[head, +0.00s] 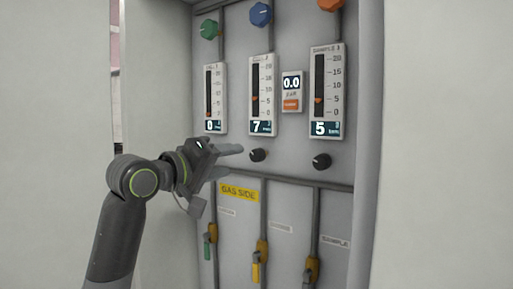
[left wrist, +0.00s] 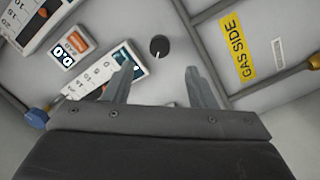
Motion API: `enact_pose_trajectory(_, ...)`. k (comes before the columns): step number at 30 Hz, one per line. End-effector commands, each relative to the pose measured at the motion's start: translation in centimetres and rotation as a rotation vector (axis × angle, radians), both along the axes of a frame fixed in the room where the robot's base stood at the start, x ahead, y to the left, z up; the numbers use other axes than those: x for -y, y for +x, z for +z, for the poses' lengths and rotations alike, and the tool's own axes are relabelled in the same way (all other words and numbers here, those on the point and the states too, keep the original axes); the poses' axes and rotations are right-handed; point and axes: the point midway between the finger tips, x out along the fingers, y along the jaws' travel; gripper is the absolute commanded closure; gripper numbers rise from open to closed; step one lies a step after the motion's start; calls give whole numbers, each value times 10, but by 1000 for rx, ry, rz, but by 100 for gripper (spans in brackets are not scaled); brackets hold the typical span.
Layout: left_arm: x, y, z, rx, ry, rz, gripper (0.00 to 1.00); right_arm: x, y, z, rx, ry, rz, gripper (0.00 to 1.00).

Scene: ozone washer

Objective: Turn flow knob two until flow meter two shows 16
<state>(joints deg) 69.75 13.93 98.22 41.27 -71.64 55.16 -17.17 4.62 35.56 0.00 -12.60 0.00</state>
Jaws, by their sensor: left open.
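Flow knob two (head: 257,155) is a small black knob under the middle meter. It also shows in the left wrist view (left wrist: 159,46), just beyond the gap between my fingertips. Flow meter two (head: 262,95) is the middle white meter and its display reads 7, with an orange marker a little above 5. In the left wrist view my left finger partly covers that meter (left wrist: 97,78). My left gripper (head: 232,160) is open and empty, left of the knob and apart from it; its fingers (left wrist: 160,70) point toward the knob. My right gripper is out of view.
Flow meter one (head: 215,98) reads 0 and flow meter three (head: 326,92) reads 5. Another black knob (head: 321,161) sits to the right. A small 0.0 display (head: 291,91) is between meters. Pipes and lever valves (head: 256,267) run below. Cabinet side walls flank the panel.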

Motion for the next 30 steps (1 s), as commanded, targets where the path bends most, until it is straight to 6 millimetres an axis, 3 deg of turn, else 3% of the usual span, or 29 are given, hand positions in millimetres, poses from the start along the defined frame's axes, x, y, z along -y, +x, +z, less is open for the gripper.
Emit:
enact_pose_trajectory(3, 19, 20, 5, -6, -2, -3, 49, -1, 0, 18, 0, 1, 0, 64)
enact_pose_trajectory(13, 55, 64, 3, -2, 0, 0, 49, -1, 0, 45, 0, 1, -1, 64)
enact_pose_trajectory(21, 65, 76, 0, 1, 2, 1, 49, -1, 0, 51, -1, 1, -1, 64)
enact_pose_trajectory(30, 66, 77, 0, 2, 1, 1, 51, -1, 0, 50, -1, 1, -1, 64)
